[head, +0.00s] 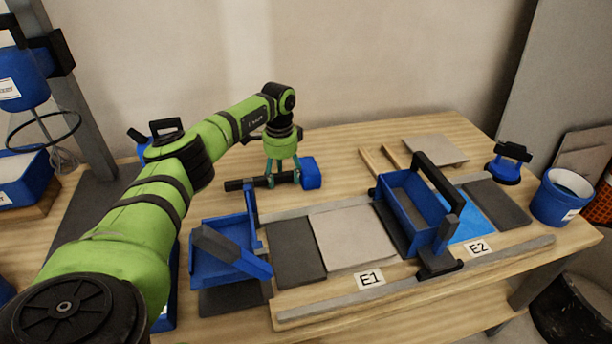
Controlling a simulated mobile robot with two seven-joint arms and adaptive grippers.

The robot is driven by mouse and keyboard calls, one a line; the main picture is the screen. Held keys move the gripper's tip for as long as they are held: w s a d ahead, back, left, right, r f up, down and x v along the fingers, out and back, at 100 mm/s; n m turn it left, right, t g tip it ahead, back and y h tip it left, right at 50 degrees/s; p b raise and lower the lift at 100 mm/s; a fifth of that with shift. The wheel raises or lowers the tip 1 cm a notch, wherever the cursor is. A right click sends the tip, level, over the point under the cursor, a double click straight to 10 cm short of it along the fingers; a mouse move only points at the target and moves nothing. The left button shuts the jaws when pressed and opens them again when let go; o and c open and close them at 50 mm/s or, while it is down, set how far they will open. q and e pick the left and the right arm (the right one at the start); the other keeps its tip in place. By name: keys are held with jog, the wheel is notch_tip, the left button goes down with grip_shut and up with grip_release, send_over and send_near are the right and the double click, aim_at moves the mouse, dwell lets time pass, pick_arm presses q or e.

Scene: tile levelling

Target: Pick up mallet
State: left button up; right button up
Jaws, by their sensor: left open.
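The mallet (311,174) lies on the wooden table, with a blue head at the right and a black handle pointing left. My left gripper (284,179) points down over the handle, close to the head. Its teal fingers are open and come down at the handle. I cannot tell whether they touch it. My right gripper is not in view.
A blue tray-like holder (222,262) stands in front of the mallet. Right of it are tiles (345,237) marked E1 and E2, with a blue box with a black handle (410,208) on them. A suction cup (505,168) and blue bucket (560,198) stand at the right.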

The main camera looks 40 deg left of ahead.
pick_arm(q)
jog(key=shift+f, duration=0.45)
grip_shut()
jog(key=shift+r, duration=0.1)
jog(key=shift+a+r, duration=0.1)
